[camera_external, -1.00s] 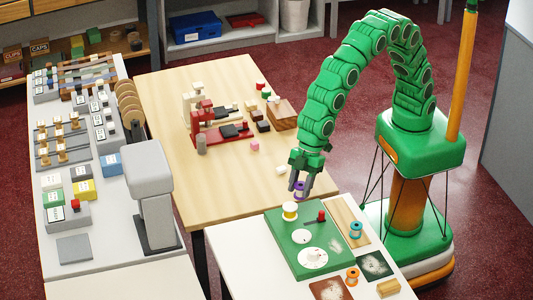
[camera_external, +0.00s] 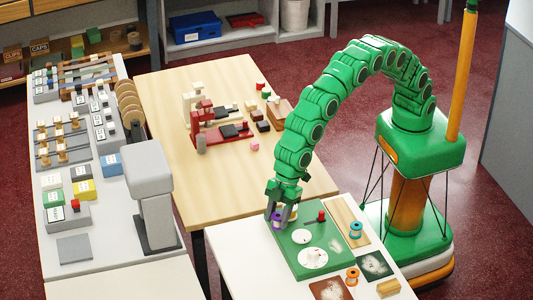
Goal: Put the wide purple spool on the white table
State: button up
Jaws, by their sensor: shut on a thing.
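My gripper (camera_external: 280,209) is shut on the purple spool (camera_external: 277,220), which hangs upright below the fingers. The spool is over the left side of the green board (camera_external: 289,250), near the far left corner of the white table (camera_external: 236,254). I cannot tell whether the spool touches anything below it. A white and yellow spool (camera_external: 293,212) stands on the board just right of the fingers and is partly hidden by them.
A blue spool (camera_external: 355,229) and an orange spool (camera_external: 352,276) stand right of the board. A red knob (camera_external: 320,216) and white dials (camera_external: 313,258) are on the board. The white table's left front is bare. A wooden table (camera_external: 190,175) adjoins behind.

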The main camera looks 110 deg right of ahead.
aim_at(275, 216)
jog(key=shift+w+a+f, duration=0.3)
jog(key=shift+w+f, duration=0.25)
jog(key=shift+f, duration=0.2)
jog(key=shift+w+a+f, duration=0.35)
jog(key=shift+w+f, duration=0.2)
jog(key=shift+f, duration=0.15)
jog(key=shift+w+a+f, duration=0.3)
jog(key=shift+w+f, duration=0.25)
jog(key=shift+f, duration=1.75)
jog(key=o, duration=0.8)
jog(key=shift+f, duration=0.1)
jog(key=shift+o, duration=0.2)
jog(key=v, duration=1.2)
jog(key=shift+w, duration=0.1)
jog(key=shift+r, duration=0.2)
